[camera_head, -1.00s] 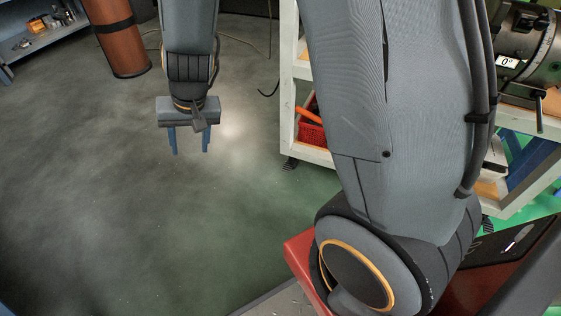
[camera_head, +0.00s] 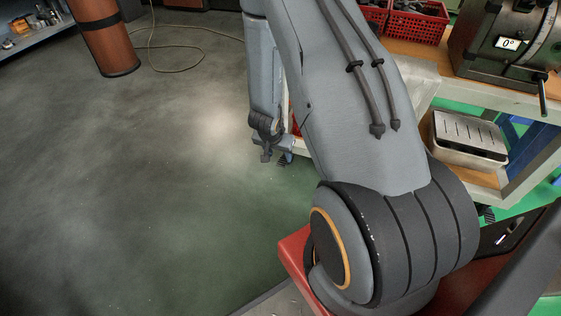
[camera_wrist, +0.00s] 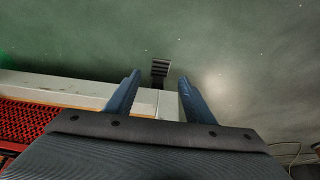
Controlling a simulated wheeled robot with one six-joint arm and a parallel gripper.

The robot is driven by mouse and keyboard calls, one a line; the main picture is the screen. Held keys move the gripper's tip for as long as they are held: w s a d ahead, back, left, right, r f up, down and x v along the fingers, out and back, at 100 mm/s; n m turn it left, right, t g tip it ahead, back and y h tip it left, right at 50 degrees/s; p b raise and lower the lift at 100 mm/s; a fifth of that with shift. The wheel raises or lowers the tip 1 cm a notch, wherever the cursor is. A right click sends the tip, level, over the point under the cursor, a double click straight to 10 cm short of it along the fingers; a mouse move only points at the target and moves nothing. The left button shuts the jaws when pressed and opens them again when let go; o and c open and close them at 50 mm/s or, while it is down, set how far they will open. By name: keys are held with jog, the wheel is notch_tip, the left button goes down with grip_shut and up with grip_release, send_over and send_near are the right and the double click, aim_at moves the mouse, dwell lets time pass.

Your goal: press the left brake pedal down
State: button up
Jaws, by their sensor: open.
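The left brake pedal (camera_wrist: 160,68) is a small dark ribbed plate at the foot of the cart, low over the green floor. It shows in the wrist view between and just beyond my fingertips. In the head view the pedal (camera_head: 285,160) is a small striped patch just below my gripper (camera_head: 276,150). My gripper (camera_wrist: 159,77) is open and empty, with its two blue fingers apart. I cannot tell whether it touches the pedal, or how far the pedal is tilted. A second striped pedal (camera_head: 486,213) is at the cart's right corner.
The cart's pale frame (camera_wrist: 60,88) runs close beside my fingers, with a red basket (camera_wrist: 25,118) on a shelf. A grey metal box (camera_head: 467,138) sits on the cart's lower shelf. Open floor (camera_head: 150,190) lies to the left, with a brown cylinder (camera_head: 104,35) farther back.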

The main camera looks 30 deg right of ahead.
aim_at(282, 163)
jog(key=b+x, duration=0.3)
jog(key=x, duration=0.3)
jog(key=shift+f, duration=0.2)
